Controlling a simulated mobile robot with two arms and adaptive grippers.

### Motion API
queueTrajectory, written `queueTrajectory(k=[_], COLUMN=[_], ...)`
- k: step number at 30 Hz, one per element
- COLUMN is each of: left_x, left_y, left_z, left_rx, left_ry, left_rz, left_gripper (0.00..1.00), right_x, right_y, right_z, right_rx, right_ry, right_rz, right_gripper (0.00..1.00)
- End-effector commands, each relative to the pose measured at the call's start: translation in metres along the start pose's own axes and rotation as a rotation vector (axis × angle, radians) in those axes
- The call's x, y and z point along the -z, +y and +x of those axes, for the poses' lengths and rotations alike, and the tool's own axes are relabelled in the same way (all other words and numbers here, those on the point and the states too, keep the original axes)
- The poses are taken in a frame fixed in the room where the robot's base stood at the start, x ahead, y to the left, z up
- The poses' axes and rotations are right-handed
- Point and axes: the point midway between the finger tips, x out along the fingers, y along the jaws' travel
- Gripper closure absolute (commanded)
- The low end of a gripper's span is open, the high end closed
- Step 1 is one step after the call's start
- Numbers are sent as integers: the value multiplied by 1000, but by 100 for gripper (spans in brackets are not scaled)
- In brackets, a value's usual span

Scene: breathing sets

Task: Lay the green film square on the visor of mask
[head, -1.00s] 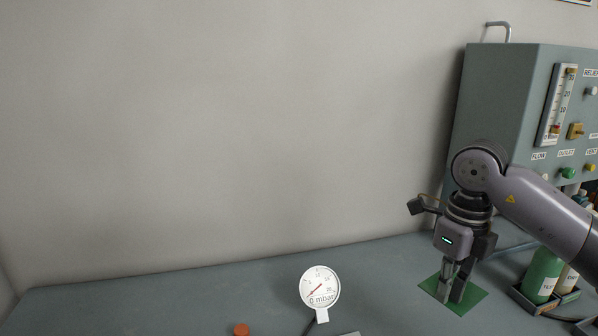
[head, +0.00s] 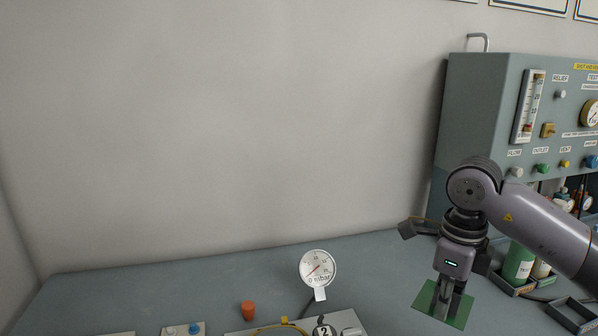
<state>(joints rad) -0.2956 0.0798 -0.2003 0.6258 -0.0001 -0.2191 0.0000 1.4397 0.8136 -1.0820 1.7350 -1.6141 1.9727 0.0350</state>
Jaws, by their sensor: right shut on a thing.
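The green film square (head: 427,298) shows at the lower right in the head view, flat and thin. My right gripper (head: 443,303) points down onto it and is shut on it, its fingers covering the middle of the film. I cannot tell whether the film touches the bench or hangs just above it. My left gripper is not in view. No mask or visor shows in this frame.
A white round gauge (head: 318,268) stands on the grey bench (head: 180,285), with an orange-red plug (head: 248,310) to its left. A grey-green test cabinet (head: 470,130) stands at the right. Green bottles (head: 517,264) stand in a tray beside my arm. The back left bench is clear.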

Motion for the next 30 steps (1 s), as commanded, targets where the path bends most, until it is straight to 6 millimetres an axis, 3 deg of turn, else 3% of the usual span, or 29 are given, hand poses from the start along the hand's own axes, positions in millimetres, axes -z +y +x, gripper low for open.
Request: queueTrajectory(k=[8, 24, 30], left_x=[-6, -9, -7], left_y=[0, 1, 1], left_z=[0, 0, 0], left_rx=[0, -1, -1], left_ry=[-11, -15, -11], left_rz=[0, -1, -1], left_gripper=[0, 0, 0], right_x=[-1, 8, 13], right_y=[15, 76, 94], right_z=[13, 60, 72], right_rx=[13, 6, -4], right_ry=[3, 5, -7], right_rz=[-385, -1759, -2126], right_gripper=[100, 100, 100])
